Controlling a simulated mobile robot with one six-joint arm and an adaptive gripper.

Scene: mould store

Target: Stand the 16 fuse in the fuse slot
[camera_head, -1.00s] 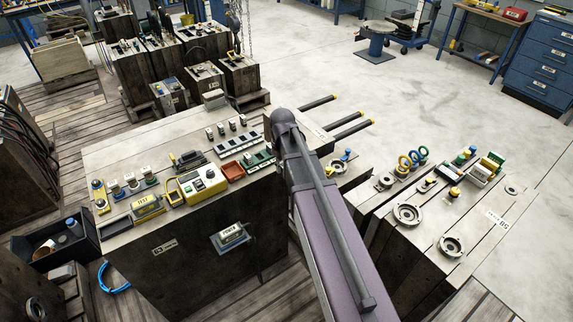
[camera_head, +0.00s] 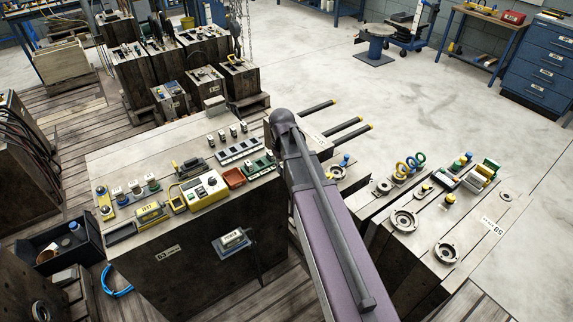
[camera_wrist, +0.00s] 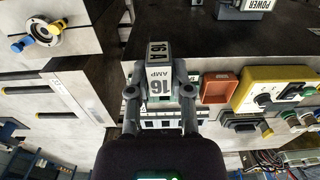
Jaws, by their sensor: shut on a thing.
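The 16 fuse (camera_wrist: 158,84) is a grey block marked "16 AMP" on its face, with "16 A" on its end. It shows in the wrist view, between the fingertips of my gripper (camera_wrist: 158,90), which is shut on it. Dark strips with pale squares (camera_wrist: 160,125) show below the fuse, partly covered by it and by my gripper; I cannot tell whether the fuse slot is among them. In the head view my arm hides my gripper and the fuse. A dark strip with pale squares (camera_head: 240,150) and a green one (camera_head: 258,166) lie on the crate top left of my arm.
Near the strips are a red-brown tray (camera_head: 233,178), a yellow control box (camera_head: 205,192), and a row of small upright parts (camera_head: 227,133). A "POWER" box (camera_head: 232,240) sits on the crate's front face. To the right, another crate carries round sockets (camera_head: 404,219). Three dark rods (camera_head: 345,126) stick out behind my arm.

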